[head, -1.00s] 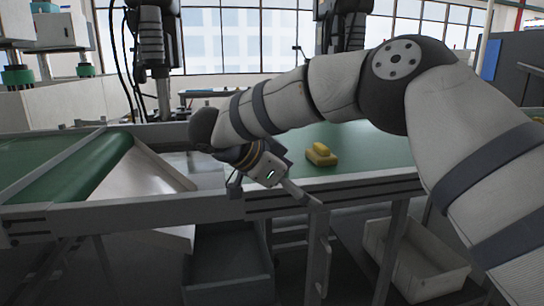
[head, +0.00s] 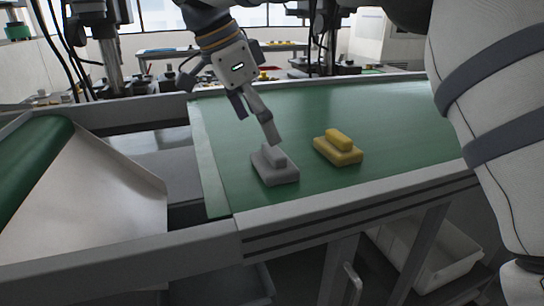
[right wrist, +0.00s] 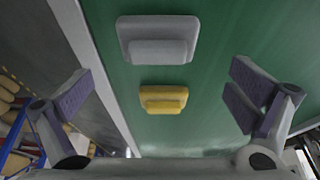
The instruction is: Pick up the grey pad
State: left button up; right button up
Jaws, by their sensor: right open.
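The grey pad (head: 275,177) lies flat on the green belt near its front left corner, with a raised block on top. In the right wrist view the grey pad (right wrist: 157,30) lies at the top, centred between the fingers. My right gripper (head: 255,119) is open and empty above the belt, just behind and above the grey pad; one finger overlaps the pad's block in the picture, and I cannot tell whether they touch. In the right wrist view its fingers (right wrist: 161,76) are wide apart. My left gripper is not in view.
A similar yellow pad (head: 340,152) lies close to the right of the grey one. The green belt (head: 400,115) is clear to the right and behind. A metal rail (head: 350,199) runs along the front. A pale sloping chute (head: 95,200) is at the left.

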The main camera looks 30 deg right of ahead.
aim_at(272, 150)
jog(key=x, duration=0.6)
jog(key=shift+s+f+p, duration=0.2)
jog(key=shift+f+p, duration=0.1)
jog(key=shift+p, duration=0.1)
jog(key=shift+d+f, duration=0.15)
jog(key=shift+f, duration=0.15)
jog(key=c, duration=1.1)
